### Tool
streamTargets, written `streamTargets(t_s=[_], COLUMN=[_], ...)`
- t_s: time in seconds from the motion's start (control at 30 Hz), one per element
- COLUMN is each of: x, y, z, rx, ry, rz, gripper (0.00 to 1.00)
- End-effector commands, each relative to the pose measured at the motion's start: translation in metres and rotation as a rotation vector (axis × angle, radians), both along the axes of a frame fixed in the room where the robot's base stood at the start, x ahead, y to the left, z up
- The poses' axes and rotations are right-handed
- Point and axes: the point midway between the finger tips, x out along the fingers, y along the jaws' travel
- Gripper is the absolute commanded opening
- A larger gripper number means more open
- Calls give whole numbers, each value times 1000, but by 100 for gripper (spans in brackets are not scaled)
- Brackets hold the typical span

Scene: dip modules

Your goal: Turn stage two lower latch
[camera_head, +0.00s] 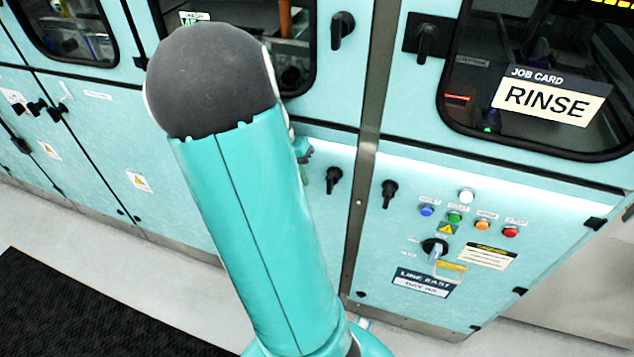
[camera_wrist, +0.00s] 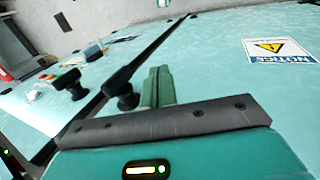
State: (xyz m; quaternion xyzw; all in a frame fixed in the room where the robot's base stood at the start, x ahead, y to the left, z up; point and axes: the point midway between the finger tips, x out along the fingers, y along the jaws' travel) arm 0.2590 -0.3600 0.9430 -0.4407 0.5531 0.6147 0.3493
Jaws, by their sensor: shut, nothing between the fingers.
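Two black lower latches show in the head view, a left one (camera_head: 333,180) and a right one (camera_head: 389,193), on either side of the vertical metal post. No stage number is legible, so I cannot tell by label which is stage two. In the wrist view my gripper (camera_wrist: 158,84) has its green fingers together and empty. A black latch handle (camera_wrist: 122,90) is close beside the fingers, on their left. I cannot tell whether they touch. Another black latch (camera_wrist: 70,84) lies farther left. In the head view my arm hides most of the gripper.
Upper black latches (camera_head: 342,30) (camera_head: 427,42) sit by the windows. A RINSE card (camera_head: 547,101) hangs on the right window. Coloured buttons (camera_head: 454,217) and a rotary switch (camera_head: 434,248) are on the right lower panel. A dark mat (camera_head: 80,310) lies on the floor.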

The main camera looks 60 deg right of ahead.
Motion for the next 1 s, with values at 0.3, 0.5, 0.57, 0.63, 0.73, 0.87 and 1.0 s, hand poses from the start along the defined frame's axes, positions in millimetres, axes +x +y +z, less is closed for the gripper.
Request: streamTargets(t_s=[0.3,0.5,0.57,0.63,0.73,0.87,1.0], x=[-39,-44,-44,-44,-44,-43,-43], y=[-6,-7,-7,-7,-7,-6,-6], z=[-10,-10,-10,-10,-10,-10,-12], rx=[0,1,1,1,0,-1,-6], ry=[-1,-1,-1,-1,0,10,41], rz=[-1,1,1,1,1,1,2], gripper=[0,0,0,0,0,0,0])
